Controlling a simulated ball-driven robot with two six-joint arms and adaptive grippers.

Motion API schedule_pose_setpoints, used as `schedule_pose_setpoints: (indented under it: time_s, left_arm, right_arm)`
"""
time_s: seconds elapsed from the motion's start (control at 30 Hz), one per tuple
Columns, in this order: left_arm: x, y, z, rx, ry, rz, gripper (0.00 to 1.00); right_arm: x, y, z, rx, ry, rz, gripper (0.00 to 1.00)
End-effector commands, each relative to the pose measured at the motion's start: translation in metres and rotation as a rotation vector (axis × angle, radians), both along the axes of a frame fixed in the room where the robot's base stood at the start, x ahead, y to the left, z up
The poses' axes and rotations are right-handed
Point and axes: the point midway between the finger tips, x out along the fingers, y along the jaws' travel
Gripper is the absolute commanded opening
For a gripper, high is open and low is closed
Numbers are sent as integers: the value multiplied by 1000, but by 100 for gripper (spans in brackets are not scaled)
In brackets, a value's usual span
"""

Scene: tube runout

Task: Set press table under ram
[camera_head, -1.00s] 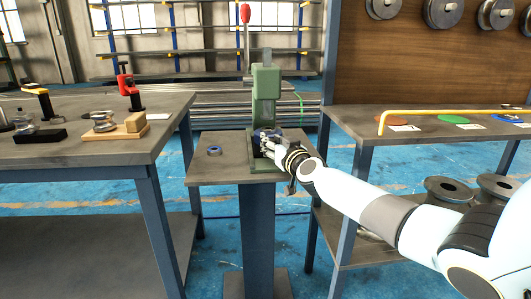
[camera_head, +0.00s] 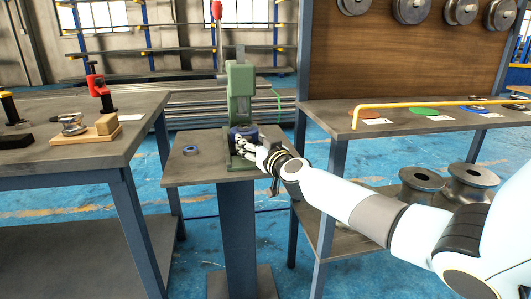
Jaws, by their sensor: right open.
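A green arbor press (camera_head: 240,88) with a red-knobbed lever (camera_head: 217,12) stands on a small grey pedestal table (camera_head: 190,173). A dark blue round part (camera_head: 243,131), which may be the press table, sits at the press base under the ram; the details are small. My right gripper (camera_head: 258,148) is open at the front right of the press, beside this part. I cannot tell whether its fingers touch it. A small blue ring (camera_head: 190,150) lies on the pedestal table, left of the press. My left gripper does not show.
A bench (camera_head: 345,113) on the right carries a yellow bent tube (camera_head: 430,104) and coloured discs. Grey rollers (camera_head: 422,183) stand below it. The pedestal's left side is mostly clear.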

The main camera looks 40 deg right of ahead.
Motion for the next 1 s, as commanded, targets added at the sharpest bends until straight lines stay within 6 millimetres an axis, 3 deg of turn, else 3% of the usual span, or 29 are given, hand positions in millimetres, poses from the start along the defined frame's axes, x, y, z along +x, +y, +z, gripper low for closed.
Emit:
schedule_pose_setpoints:
  time_s: [0.2, 0.43, 0.87, 1.0]
  left_arm:
    - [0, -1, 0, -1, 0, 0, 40]
    - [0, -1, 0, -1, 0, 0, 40]
    - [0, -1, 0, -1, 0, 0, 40]
    - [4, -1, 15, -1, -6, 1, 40]
  right_arm:
    - [-50, 12, -2, -1, 5, 3, 54]
    - [-85, 21, -1, -1, 4, 2, 54]
    - [-92, 23, 0, 0, 2, 3, 54]
    - [-86, 44, 22, 10, -14, 77, 54]
